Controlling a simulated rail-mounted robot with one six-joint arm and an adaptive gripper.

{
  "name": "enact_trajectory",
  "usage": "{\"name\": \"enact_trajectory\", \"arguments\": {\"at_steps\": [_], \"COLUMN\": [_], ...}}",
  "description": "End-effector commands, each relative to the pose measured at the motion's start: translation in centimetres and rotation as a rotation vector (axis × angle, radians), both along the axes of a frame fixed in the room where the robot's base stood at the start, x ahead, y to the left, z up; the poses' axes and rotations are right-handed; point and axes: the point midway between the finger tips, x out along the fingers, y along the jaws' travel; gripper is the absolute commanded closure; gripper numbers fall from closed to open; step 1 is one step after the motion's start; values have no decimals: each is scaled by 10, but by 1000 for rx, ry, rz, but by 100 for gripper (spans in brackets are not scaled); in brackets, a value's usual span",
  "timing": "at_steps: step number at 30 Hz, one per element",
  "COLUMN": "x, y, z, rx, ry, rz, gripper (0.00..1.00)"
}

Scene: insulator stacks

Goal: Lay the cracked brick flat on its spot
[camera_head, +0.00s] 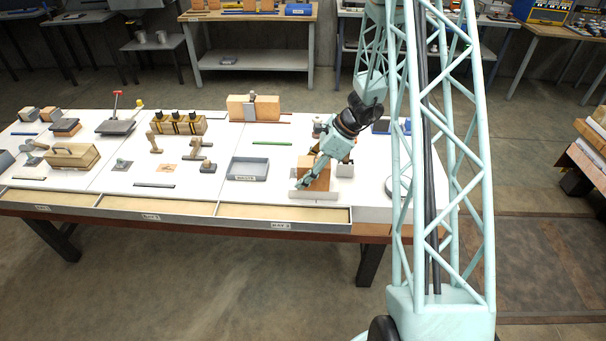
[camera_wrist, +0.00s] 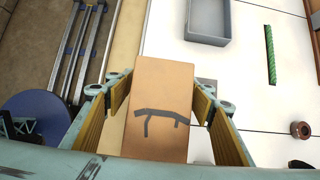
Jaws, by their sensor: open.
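The cracked brick (camera_wrist: 160,75) is orange-tan, with dark crack-like lines on the face towards the wrist camera. In the head view the brick (camera_head: 320,182) is at the right part of the white table, partly behind my fingers. My gripper (camera_wrist: 160,100) is open, with one padded finger on each side of the brick. In the head view my gripper (camera_head: 314,167) reaches down at the brick from the upper right. I cannot tell whether the pads touch it. The brick's underside and its spot cannot be made out.
A grey waste tray (camera_head: 248,169) stands left of the brick, and a green rod (camera_head: 272,143) lies behind that tray. A wooden block stand (camera_head: 253,107) is at the table's back edge. Tools and a wooden box (camera_head: 72,156) fill the left. The front trough (camera_head: 180,214) runs along the edge.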

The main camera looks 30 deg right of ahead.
Motion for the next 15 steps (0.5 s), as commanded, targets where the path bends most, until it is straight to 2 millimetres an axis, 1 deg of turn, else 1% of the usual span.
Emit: {"name": "enact_trajectory", "arguments": {"at_steps": [11,13,15], "x": [0,0,-2], "y": [0,0,-5], "z": [11,14,22], "rx": [0,0,-1], "ry": [0,0,-2], "rz": [0,0,-2], "gripper": [50,50,50]}}
